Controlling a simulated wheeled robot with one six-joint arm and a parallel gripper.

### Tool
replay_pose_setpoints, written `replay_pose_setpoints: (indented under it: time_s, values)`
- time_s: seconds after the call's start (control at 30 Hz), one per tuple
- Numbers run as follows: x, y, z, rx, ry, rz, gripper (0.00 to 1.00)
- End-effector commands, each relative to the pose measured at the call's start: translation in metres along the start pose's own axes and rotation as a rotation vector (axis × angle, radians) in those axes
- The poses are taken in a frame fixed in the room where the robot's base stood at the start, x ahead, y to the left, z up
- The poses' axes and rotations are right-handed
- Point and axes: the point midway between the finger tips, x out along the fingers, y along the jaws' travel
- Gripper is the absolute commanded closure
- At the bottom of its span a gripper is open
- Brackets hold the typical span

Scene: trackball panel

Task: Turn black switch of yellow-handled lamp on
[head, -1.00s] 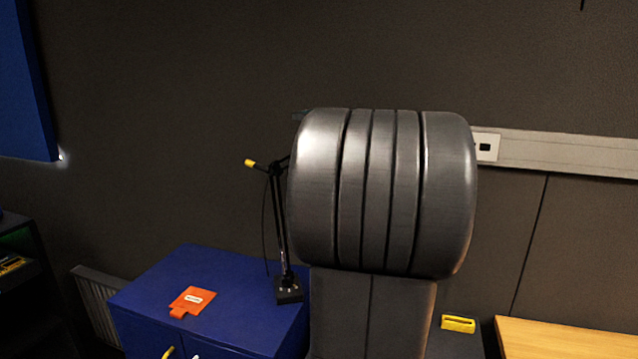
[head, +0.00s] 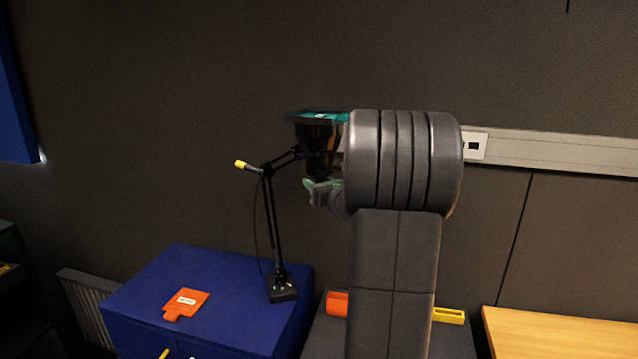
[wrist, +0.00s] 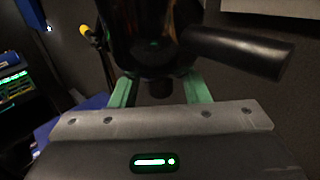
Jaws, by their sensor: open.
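The lamp stands on a blue cabinet. Its yellow handle (head: 240,163) is at the upper left end of its thin black arm (head: 274,225), and its black base (head: 282,289) sits on the cabinet top. Its glossy dark head (head: 318,145) is partly hidden by my wrist. In the wrist view the dark lamp head (wrist: 150,40) fills the upper middle, with a black cylinder sticking out to the right. My gripper (wrist: 161,88) is open, green fingers apart just below the head. A small dark knob (wrist: 160,87) shows between them, perhaps the switch; contact cannot be told.
The blue cabinet (head: 235,315) carries an orange tag (head: 187,303). A wooden table (head: 560,332) is at the right. An orange item (head: 337,303) and a yellow item (head: 448,315) lie beside my arm. A wall rail with a socket (head: 474,146) runs behind.

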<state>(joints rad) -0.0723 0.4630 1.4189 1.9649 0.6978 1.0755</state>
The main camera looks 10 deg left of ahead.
Motion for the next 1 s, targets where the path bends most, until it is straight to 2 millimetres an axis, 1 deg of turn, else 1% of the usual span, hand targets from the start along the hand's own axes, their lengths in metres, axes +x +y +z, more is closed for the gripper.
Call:
replay_pose_setpoints:
  time_s: [0.03, 0.17, 0.2, 0.23, 0.27, 0.63, 1.0]
  values:
    - [-0.0002, -0.0001, 0.0000, 0.000, 0.000, 0.000, 0.58]
    - [-0.0003, -0.0001, 0.0000, 0.000, 0.000, 0.000, 0.84]
    - [-0.0004, -0.0001, 0.0000, 0.000, 0.000, 0.000, 0.92]
    - [-0.0004, -0.0001, 0.0000, 0.000, 0.000, 0.000, 0.97]
    - [-0.0004, -0.0001, 0.0000, 0.000, 0.000, 0.000, 1.00]
    - [0.0002, 0.0001, -0.0029, -0.004, -0.001, -0.044, 1.00]
    - [0.0004, 0.0012, -0.0073, -0.005, -0.005, -0.229, 1.00]
